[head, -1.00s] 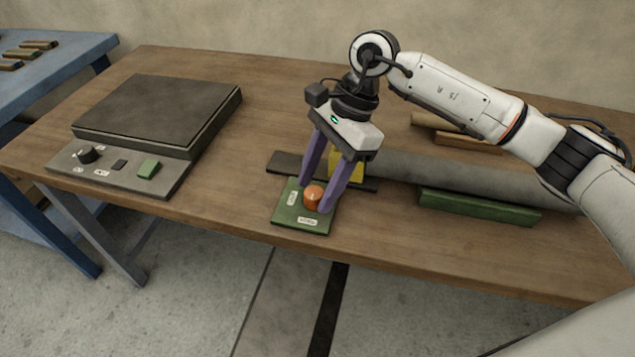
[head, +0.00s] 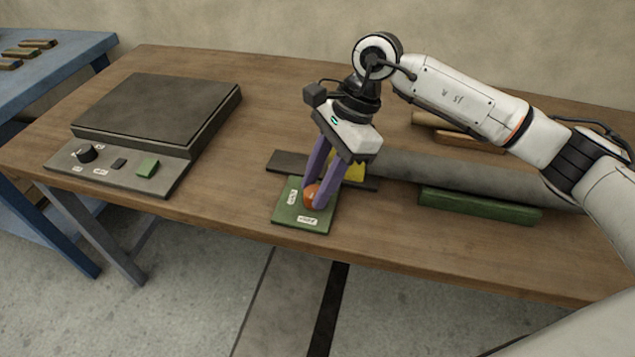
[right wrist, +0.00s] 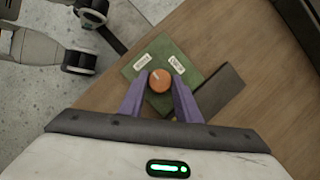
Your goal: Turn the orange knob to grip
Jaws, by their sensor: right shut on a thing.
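The orange knob (head: 312,193) sits on a green plate (head: 290,216) with two white labels, near the table's front edge. The label lettering is too small to read for sure. My right gripper (head: 315,194) is down over the plate, its purple fingers shut on the knob from both sides. In the right wrist view the knob (right wrist: 160,81) shows between the two fingertips (right wrist: 160,88), with the green plate (right wrist: 190,76) around it. A pale mark shows on the knob's top there. My left gripper is not in view.
A grey roll (head: 440,171) lies right of the plate, behind a green block (head: 478,206). A yellow part (head: 352,172) and dark base (head: 287,163) stand behind the gripper. A dark flat-topped device (head: 160,105) stands left. The wooden table (head: 235,190) is clear between.

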